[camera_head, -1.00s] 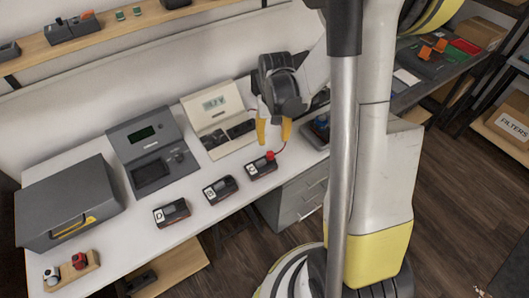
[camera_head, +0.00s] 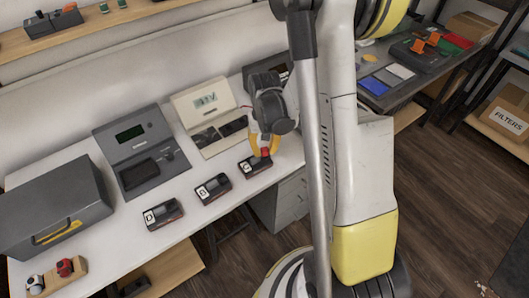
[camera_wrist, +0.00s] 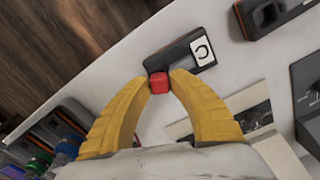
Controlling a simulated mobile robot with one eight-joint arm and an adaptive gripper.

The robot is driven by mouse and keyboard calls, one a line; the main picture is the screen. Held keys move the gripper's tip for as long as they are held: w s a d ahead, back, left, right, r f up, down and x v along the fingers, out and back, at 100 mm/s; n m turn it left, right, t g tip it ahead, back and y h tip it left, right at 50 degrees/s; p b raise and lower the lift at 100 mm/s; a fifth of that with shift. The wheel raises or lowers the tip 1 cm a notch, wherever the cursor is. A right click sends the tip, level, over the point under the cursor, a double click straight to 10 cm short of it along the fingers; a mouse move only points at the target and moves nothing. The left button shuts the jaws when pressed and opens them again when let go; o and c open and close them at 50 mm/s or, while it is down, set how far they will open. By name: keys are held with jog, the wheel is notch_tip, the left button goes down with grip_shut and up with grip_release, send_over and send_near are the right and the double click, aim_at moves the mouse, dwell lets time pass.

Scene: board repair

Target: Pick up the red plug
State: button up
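The red plug (camera_head: 265,153) sits at the top of the black module marked C (camera_head: 254,167) on the white bench. In the wrist view, the red plug (camera_wrist: 159,83) lies between the yellow fingertips of my gripper (camera_wrist: 160,76), against the edge of module C (camera_wrist: 181,54). The fingertips appear to touch the plug on both sides, with no clear gap. In the head view, my gripper (camera_head: 264,145) points down over the plug. The plug's lower end is hidden.
Two similar modules, B (camera_head: 213,189) and D (camera_head: 163,214), stand to the left. Behind are a grey instrument (camera_head: 139,150) and a cream meter (camera_head: 207,112). A grey box (camera_head: 52,205) and a wooden stand with a red part (camera_head: 65,268) are at the left.

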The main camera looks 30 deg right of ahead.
aim_at(265, 149)
grip_shut()
jog(key=shift+r, duration=0.1)
jog(key=shift+r, duration=0.3)
notch_tip(265, 149, up, 4)
jog(key=p, duration=0.2)
jog(key=shift+s+p, duration=0.1)
jog(key=shift+p, duration=0.2)
jog(key=s+d+r+p, duration=0.3)
jog(key=s+d+r, duration=0.3)
jog(key=s, duration=0.3)
jog(key=shift+s, duration=0.4)
jog(key=shift+r, duration=0.1)
